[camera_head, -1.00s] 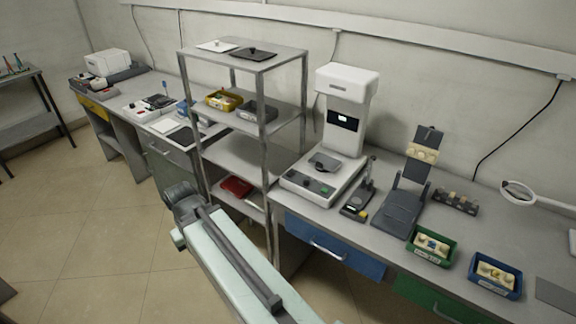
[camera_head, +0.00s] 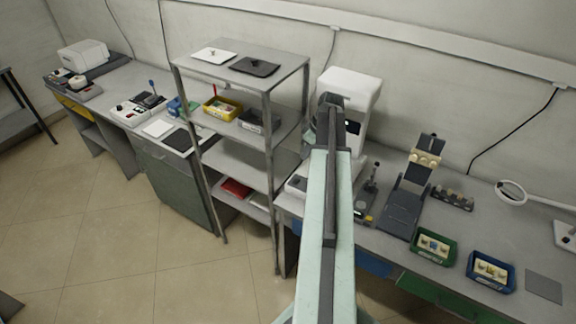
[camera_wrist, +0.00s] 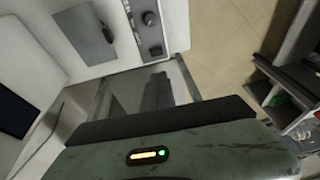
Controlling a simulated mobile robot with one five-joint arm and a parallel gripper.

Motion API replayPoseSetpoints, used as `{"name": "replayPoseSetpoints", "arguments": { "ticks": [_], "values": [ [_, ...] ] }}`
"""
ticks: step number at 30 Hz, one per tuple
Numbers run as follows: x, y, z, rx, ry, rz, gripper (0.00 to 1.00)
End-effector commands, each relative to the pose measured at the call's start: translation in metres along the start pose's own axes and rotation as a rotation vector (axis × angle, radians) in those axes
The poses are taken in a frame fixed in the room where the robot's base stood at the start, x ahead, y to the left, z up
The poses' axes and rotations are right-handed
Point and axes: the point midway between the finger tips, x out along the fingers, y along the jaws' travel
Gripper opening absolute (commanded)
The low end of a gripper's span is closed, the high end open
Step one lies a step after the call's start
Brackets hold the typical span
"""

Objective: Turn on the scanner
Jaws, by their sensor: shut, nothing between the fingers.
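The scanner (camera_head: 352,84), a tall white machine with an upright column over a low base, stands on the right bench in the head view. My gripper (camera_wrist: 157,88) is shut and empty, apart from the strip in that picture.
A metal shelf rack (camera_head: 268,130) stands close to the left of my gripper. Right of the scanner are a dark stand (camera_head: 408,195), a green bin (camera_head: 434,246) and a blue bin (camera_head: 491,271). Open floor (camera_head: 120,250) lies at left.

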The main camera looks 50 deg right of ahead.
Motion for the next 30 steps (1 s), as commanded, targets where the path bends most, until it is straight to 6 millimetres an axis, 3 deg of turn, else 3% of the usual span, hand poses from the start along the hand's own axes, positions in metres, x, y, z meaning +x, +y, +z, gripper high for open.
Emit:
{"name": "replayPoseSetpoints", "arguments": {
  "ticks": [14, 20, 30],
  "values": [
    [0.01, -0.001, -0.002, -0.012, 0.001, -0.001, 0.0],
    [0.041, -0.002, -0.002, -0.014, 0.001, -0.002, 0.0],
    [0.115, -0.002, -0.002, -0.015, 0.001, -0.002, 0.0]
  ]
}}
